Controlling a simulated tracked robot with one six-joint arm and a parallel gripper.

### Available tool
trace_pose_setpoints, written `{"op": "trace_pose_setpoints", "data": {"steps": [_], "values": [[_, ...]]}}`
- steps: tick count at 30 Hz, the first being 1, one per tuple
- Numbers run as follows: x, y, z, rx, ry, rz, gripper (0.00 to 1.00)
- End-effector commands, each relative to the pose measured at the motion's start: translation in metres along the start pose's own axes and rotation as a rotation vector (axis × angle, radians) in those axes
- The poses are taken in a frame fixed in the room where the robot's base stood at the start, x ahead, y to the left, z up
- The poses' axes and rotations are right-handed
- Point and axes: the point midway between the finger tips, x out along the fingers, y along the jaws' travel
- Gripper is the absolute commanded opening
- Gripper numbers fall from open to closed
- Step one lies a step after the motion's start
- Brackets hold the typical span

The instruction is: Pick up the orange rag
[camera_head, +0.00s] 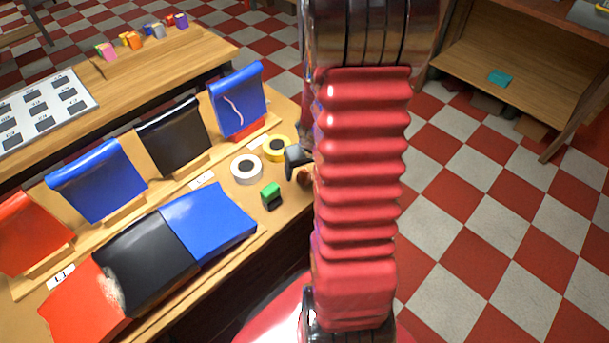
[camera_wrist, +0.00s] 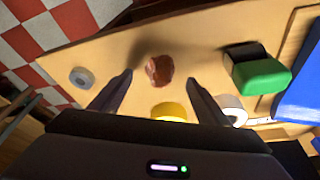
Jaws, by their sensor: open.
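The orange rag (camera_wrist: 159,69) looks like a small crumpled brownish-orange lump on the wooden bench top in the wrist view. My gripper (camera_wrist: 160,78) is open and empty, with one dark finger to each side of the rag. The rag appears between and slightly beyond the fingertips; I cannot tell the height gap. In the head view only a brownish bit of the rag (camera_head: 304,175) shows beside my red arm.
Blue, black and red cloth pieces (camera_head: 208,222) cover the bench to the left. Checkered floor (camera_head: 500,220) lies to the right.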

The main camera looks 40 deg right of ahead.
Motion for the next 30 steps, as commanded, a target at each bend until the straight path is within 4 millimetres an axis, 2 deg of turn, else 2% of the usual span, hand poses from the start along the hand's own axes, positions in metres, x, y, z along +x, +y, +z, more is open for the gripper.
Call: {"op": "trace_pose_setpoints", "data": {"steps": [7, 24, 30], "values": [[0.017, 0.0, 0.0, 0.0, 0.0, 0.0, 0.69], [0.018, 0.0, 0.0, -0.001, 0.001, 0.0, 0.69], [0.018, -0.001, 0.0, -0.001, 0.001, 0.0, 0.55]]}}
